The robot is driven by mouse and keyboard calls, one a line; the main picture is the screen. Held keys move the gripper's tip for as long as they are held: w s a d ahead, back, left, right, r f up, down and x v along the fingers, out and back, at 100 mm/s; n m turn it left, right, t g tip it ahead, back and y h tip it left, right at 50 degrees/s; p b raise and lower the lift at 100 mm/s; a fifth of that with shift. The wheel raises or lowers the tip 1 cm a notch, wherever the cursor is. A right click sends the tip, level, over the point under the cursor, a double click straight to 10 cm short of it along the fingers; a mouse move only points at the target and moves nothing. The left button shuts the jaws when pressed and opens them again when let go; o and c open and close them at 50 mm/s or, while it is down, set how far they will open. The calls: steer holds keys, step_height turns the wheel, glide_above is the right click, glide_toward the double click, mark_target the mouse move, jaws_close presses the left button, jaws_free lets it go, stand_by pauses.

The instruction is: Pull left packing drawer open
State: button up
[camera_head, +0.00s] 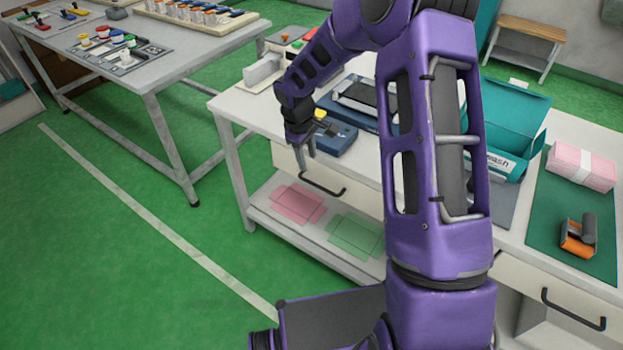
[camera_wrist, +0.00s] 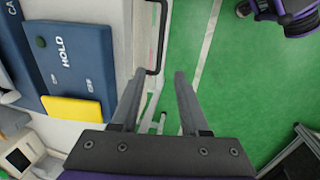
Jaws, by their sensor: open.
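The left packing drawer (camera_head: 360,197) is a pale front under the left part of the packing table, and it looks flush with the table. Its dark bar handle (camera_head: 323,188) also shows in the wrist view (camera_wrist: 161,40), beyond the fingertips. My gripper (camera_head: 306,153) is open and empty, just above the handle's left end in the head view. In the wrist view my gripper (camera_wrist: 158,75) has its two fingers apart, with the handle's near end between and ahead of them. I cannot tell whether they touch it.
A blue device (camera_head: 332,138) marked HOLD (camera_wrist: 68,55) lies on the tabletop beside my gripper. A lower shelf has pink (camera_head: 298,203) and green (camera_head: 354,235) patches. Another drawer handle (camera_head: 572,310) is at right. Green floor (camera_head: 150,250) is free in front at left.

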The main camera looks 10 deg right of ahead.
mark_target(311, 184)
steer(key=f, duration=0.3)
steer(key=w+d+f, duration=0.1)
steer(key=f, duration=0.2)
steer(key=f+b, duration=0.1)
steer(key=f, duration=0.3)
steer(key=shift+w+d, duration=0.2)
jaws_close()
stand_by(1.0)
